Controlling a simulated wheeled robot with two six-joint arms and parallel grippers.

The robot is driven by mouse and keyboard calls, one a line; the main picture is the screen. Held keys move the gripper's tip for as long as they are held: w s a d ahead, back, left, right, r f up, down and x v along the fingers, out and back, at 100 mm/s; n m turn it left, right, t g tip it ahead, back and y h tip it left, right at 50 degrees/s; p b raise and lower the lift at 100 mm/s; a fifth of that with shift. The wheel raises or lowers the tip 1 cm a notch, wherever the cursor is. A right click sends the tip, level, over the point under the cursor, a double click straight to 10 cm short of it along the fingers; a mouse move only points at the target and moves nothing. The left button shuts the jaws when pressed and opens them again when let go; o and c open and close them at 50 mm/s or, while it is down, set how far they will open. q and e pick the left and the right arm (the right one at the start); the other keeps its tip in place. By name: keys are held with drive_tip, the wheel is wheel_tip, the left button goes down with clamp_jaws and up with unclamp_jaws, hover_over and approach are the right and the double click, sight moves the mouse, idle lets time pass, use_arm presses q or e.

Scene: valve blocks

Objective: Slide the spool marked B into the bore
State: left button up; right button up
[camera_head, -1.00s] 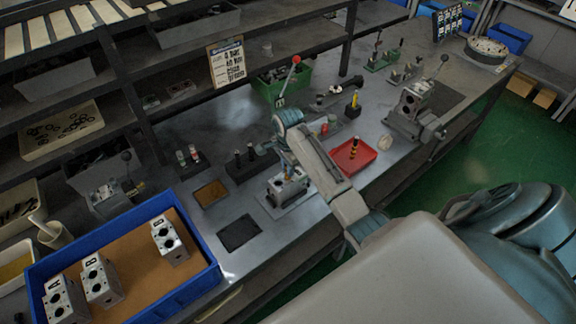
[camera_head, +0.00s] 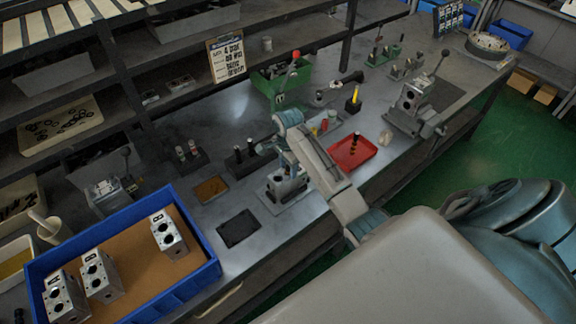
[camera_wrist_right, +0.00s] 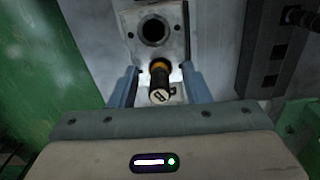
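The spool marked B (camera_wrist_right: 158,92) is dark with an orange band and shows its lettered end in the right wrist view. It lies between the fingers of my right gripper (camera_wrist_right: 160,75), with a visible gap on both sides, so the gripper looks open around it. The far end of the spool is hidden at the lower edge of a grey metal block (camera_wrist_right: 185,45). A round dark bore (camera_wrist_right: 155,31) shows in that block above the spool. In the head view my right gripper (camera_head: 288,168) is over the block (camera_head: 274,185), its fingers mostly hidden. My left gripper is out of view.
A blue tray (camera_head: 208,275) with several valve blocks stands at the left. A red tray (camera_head: 368,152) with a dark spool is to the right of the arm. A black rack (camera_head: 240,168) and a dark pad (camera_head: 238,228) lie left of the block.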

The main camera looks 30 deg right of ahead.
wheel_tip(320, 180, up, 6)
drive_tip(key=shift+f+b, duration=0.25)
drive_tip(key=shift+b, duration=0.85)
wheel_tip(320, 180, up, 4)
drive_tip(key=shift+p, duration=0.9)
drive_tip(key=shift+r+p, duration=0.7)
drive_tip(key=shift+p, duration=0.05)
drive_tip(key=shift+s+f, duration=0.1)
drive_tip(key=shift+f, duration=0.05)
